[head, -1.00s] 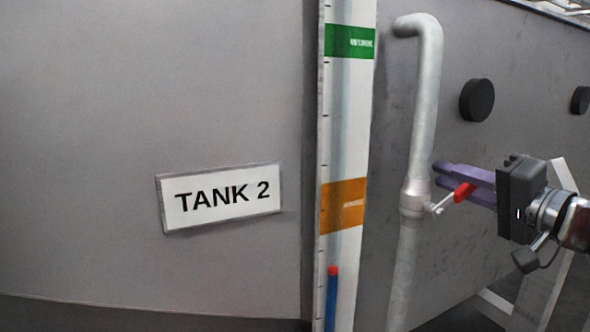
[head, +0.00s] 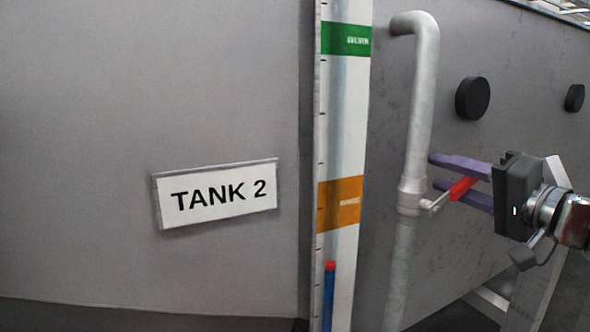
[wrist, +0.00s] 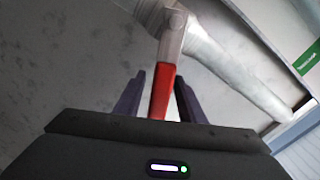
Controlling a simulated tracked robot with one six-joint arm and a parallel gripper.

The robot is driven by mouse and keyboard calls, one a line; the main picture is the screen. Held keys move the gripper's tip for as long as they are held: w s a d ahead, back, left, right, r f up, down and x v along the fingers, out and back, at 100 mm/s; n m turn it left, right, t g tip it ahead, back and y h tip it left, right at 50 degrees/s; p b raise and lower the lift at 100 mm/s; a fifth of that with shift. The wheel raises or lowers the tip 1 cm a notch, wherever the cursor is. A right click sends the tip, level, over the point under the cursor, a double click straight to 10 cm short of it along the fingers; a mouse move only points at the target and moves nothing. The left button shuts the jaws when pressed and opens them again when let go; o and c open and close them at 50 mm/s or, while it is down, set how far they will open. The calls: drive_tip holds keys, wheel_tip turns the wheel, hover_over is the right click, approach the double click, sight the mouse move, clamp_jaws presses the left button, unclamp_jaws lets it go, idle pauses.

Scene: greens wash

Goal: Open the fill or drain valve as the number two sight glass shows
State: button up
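The sight glass (head: 338,110) stands beside the TANK 2 sign (head: 220,196). It has a green band high up and an orange band lower down. Its blue column with a red top (head: 330,266) ends below the orange band. A valve (head: 410,197) sits on the grey pipe, its red lever (head: 463,188) pointing right and slightly up. My gripper (head: 435,171) is open, its purple fingers above and below the lever. In the wrist view, the red lever (wrist: 162,90) lies between the fingers, with a gap visible to its left; contact on the right is unclear.
The grey pipe (head: 423,90) bends into the tank wall at its top. A white frame leg (head: 540,270) stands at lower right.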

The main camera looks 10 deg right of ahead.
drive_tip(key=v, duration=1.3)
drive_tip(key=shift+s, duration=0.35)
drive_tip(key=shift+d+f, duration=0.1)
